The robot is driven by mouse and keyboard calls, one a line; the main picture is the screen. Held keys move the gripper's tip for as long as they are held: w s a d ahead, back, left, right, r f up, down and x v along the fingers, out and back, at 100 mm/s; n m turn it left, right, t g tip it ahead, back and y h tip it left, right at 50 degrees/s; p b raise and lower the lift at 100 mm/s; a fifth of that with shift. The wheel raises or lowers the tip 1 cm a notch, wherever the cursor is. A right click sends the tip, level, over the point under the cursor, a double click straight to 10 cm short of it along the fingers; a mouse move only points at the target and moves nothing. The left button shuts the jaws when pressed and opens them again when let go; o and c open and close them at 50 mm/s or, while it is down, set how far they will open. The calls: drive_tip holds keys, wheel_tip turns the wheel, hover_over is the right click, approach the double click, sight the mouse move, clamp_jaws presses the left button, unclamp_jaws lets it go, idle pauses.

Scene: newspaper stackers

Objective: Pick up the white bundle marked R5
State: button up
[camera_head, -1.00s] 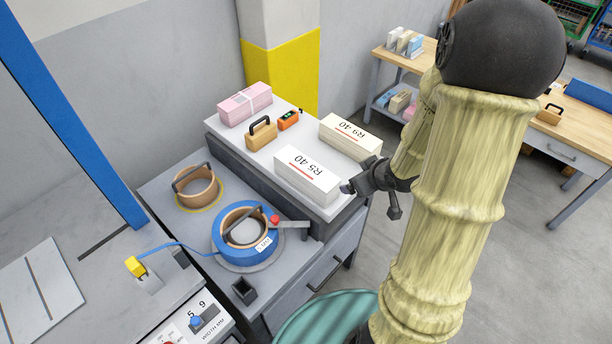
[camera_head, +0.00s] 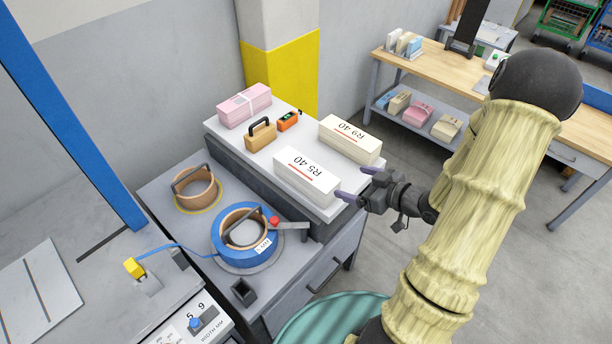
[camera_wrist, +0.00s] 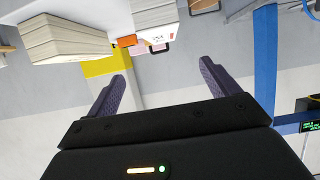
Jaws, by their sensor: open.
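The white bundle marked R5 40 (camera_head: 307,177) lies on the raised grey shelf (camera_head: 238,154), near its front edge. It also shows at the top of the wrist view (camera_wrist: 155,18), which is turned upside down. My gripper (camera_head: 358,184) is open and empty, just right of the R5 bundle's right end, with its fingers pointing at it and apart from it. In the wrist view both purple fingers of my gripper (camera_wrist: 162,92) are spread with nothing between them.
A cream bundle marked R9 40 (camera_head: 350,138) lies behind the R5 bundle. A pink bundle (camera_head: 244,105), a wooden block with a black handle (camera_head: 260,135) and an orange device (camera_head: 288,121) share the shelf. A blue strap reel (camera_head: 246,238) sits lower in front.

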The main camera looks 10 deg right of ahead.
drive_tip(key=p, duration=0.1)
approach(305, 167)
drive_tip(key=shift+w+a+f, duration=0.2)
drive_tip(key=shift+w+f, duration=0.1)
drive_tip(key=shift+w, duration=0.15)
drive_tip(key=shift+w+a+f, duration=0.2)
drive_tip(key=shift+w+f, duration=0.05)
drive_tip(key=shift+w, duration=0.2)
drive_tip(key=shift+a, duration=0.1)
drive_tip(key=shift+w+a+p, duration=0.15)
drive_tip(key=shift+a+p, duration=0.05)
drive_tip(key=shift+p, duration=0.15)
drive_tip(key=shift+p+x, duration=0.65)
drive_tip(key=shift+x, duration=1.75)
drive_tip(key=shift+s, duration=0.2)
drive_tip(key=shift+c, duration=0.2)
drive_tip(key=c, duration=1.8)
drive_tip(key=shift+w, duration=0.15)
